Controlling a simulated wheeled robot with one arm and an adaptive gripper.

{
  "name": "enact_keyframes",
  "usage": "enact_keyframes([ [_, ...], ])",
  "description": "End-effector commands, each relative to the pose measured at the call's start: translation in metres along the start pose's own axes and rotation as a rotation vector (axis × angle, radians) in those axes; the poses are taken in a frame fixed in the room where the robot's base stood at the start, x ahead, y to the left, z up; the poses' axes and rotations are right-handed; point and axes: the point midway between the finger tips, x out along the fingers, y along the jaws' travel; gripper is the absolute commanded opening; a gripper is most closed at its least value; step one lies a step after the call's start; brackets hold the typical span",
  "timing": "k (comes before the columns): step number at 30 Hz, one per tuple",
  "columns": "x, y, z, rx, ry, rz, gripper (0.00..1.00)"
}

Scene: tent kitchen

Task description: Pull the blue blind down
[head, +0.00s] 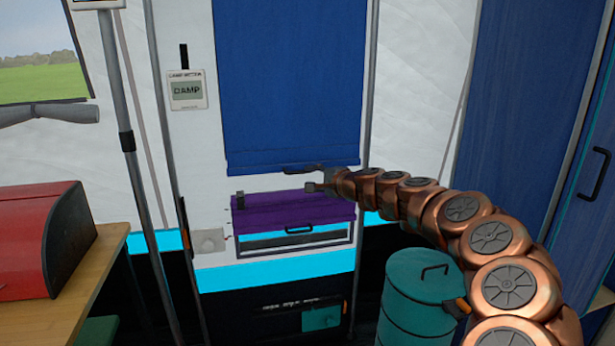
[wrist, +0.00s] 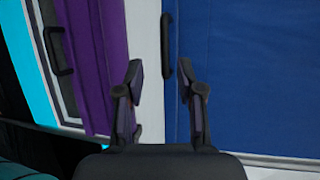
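The blue blind (head: 290,80) hangs in the upper middle of the head view, with its lower edge above a purple blind (head: 290,215). A dark bar handle (head: 303,169) sits at its lower edge. In the wrist view, which is turned sideways, the blue blind (wrist: 245,70) fills the right and its handle (wrist: 167,40) stands upright in the picture. My gripper (wrist: 161,78) is open. The handle's lower end shows between its fingertips; I cannot tell how far in front it is. In the head view my gripper (head: 318,182) is close by the handle's right end.
The purple blind has its own handle (head: 299,229). A grey pole (head: 128,140) and a red box (head: 40,235) on a wooden table (head: 80,290) stand further left. A teal drum (head: 415,280) stands below my arm.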

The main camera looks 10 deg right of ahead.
Motion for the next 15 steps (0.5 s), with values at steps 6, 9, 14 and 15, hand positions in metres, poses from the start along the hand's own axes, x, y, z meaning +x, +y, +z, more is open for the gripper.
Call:
enact_keyframes([
  [6, -0.028, -0.001, 0.0, 0.0, -0.001, -0.002, 0.37],
  [9, -0.037, -0.001, -0.001, 0.001, 0.002, -0.002, 0.37],
  [14, -0.047, -0.001, -0.001, 0.0, 0.002, -0.003, 0.37],
  [15, -0.048, -0.001, -0.001, -0.001, 0.002, -0.002, 0.37],
])
